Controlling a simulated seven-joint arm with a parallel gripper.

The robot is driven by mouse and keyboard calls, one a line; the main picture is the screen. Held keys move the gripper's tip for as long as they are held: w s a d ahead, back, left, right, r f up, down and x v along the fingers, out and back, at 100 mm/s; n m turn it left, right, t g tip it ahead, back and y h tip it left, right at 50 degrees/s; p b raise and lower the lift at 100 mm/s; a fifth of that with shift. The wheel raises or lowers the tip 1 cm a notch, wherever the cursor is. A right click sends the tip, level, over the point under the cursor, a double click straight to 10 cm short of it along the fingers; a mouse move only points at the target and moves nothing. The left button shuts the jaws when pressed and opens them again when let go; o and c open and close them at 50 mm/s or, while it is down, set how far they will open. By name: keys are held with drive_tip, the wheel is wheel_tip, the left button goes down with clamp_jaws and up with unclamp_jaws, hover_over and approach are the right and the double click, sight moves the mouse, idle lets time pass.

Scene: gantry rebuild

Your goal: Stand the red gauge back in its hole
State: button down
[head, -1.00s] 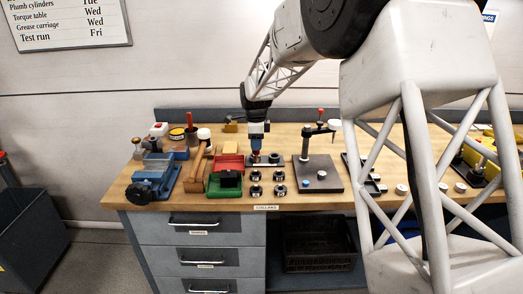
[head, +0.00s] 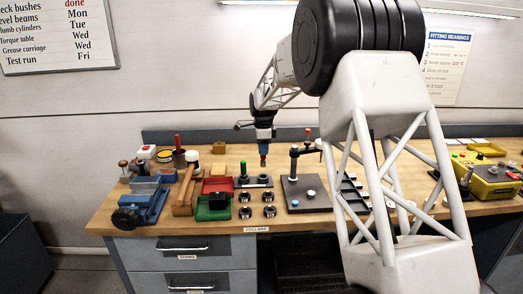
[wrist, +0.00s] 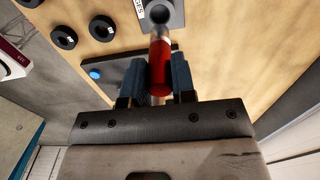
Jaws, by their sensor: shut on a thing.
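The red gauge (head: 263,159) hangs below my gripper (head: 264,148) in the head view, above the workbench. In the wrist view my gripper (wrist: 168,80) has its two blue fingers shut on the red gauge (wrist: 160,66), one on each side. The grey gauge block (head: 259,182) lies on the bench below, with a green gauge (head: 243,169) standing at its left end. The wrist view shows an end of the block (wrist: 176,20) with a round open hole, just beyond the gauge's far end. The gauge appears clear of the block in the head view.
Several black collars (head: 245,212) lie in front of the block. A green bin (head: 213,209) and a red bin (head: 217,186) stand to the left. A dark plate with a post (head: 304,196) stands to the right. A blue vise (head: 146,204) sits at the far left.

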sight(263, 160)
drive_tip(key=shift+f, duration=3.4)
idle(0.6)
drive_tip(key=c, duration=0.9)
unclamp_jaws()
drive_tip(key=shift+o, duration=0.2)
drive_tip(key=shift+r, duration=3.9)
